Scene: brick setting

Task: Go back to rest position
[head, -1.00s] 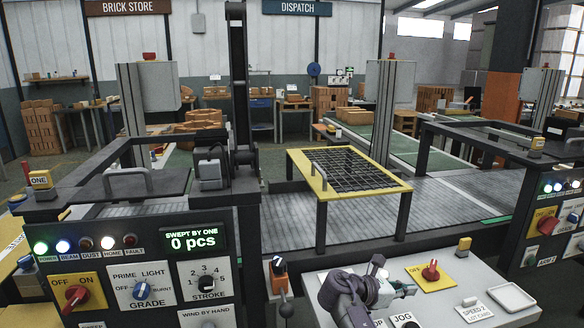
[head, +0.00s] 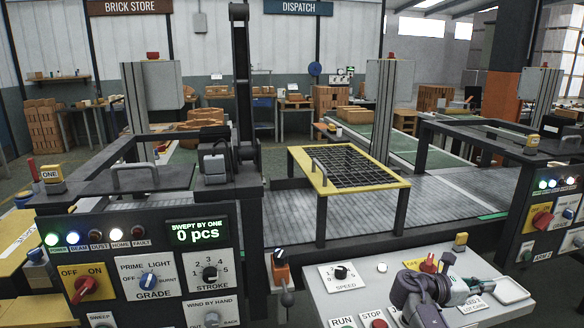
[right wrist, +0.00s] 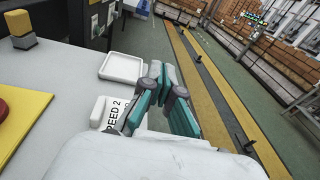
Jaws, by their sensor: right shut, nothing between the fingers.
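My right gripper (head: 470,287) is over the right part of the pale control desk (head: 318,305), near the speed 2 label and the small white tray. It is empty, and its teal fingers are closed together in the right wrist view (right wrist: 162,74). The white tray (head: 511,290) lies just beyond the fingers and also shows in the right wrist view (right wrist: 122,66). My arm partly hides the yellow plate with the red knob (head: 429,264). My left gripper is not in view.
The left cabinet (head: 120,215) carries lamps, knobs and a display reading 0 pcs. A yellow-framed grid (head: 400,184) stands over the conveyor (head: 280,233). The desk's speed knob (head: 341,272), run button (head: 343,322) and stop button (head: 375,318) are uncovered.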

